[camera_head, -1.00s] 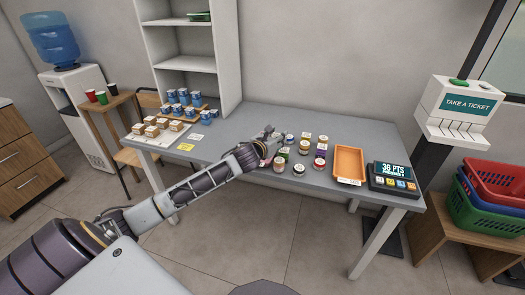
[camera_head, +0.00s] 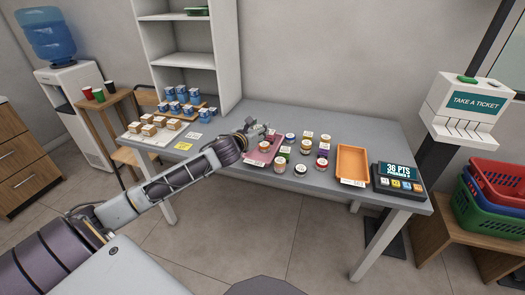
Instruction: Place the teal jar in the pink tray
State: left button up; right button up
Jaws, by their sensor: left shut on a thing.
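The pink tray (camera_head: 257,157) lies flat on the grey table, left of the loose jars. A jar with an orange-brown and white look (camera_head: 264,147) stands in it. My left gripper (camera_head: 266,131) is above the tray's far part, near its back edge. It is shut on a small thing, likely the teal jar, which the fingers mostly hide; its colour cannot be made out. My right gripper is not in view.
Several jars (camera_head: 300,170) stand in rows right of the tray. An orange tray (camera_head: 352,162) and a points display (camera_head: 398,178) are at the table's right. Blue-and-white boxes (camera_head: 180,95) and small brown-topped boxes (camera_head: 149,130) are at the left. The table's back strip is clear.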

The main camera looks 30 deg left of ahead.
pick_arm(q)
jog(key=shift+f, duration=0.35)
notch_tip(320, 180, down, 4)
jog(key=shift+r+b, duration=0.15)
jog(key=shift+b, duration=0.3)
jog(key=shift+f, duration=0.6)
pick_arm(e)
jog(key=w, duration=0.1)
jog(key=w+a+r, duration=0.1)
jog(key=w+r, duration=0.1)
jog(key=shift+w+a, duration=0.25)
pick_arm(q)
jog(key=shift+f, duration=0.45)
notch_tip(320, 180, down, 2)
jog(key=shift+f+b, duration=0.2)
jog(key=shift+b, duration=0.35)
jog(key=shift+f, duration=0.45)
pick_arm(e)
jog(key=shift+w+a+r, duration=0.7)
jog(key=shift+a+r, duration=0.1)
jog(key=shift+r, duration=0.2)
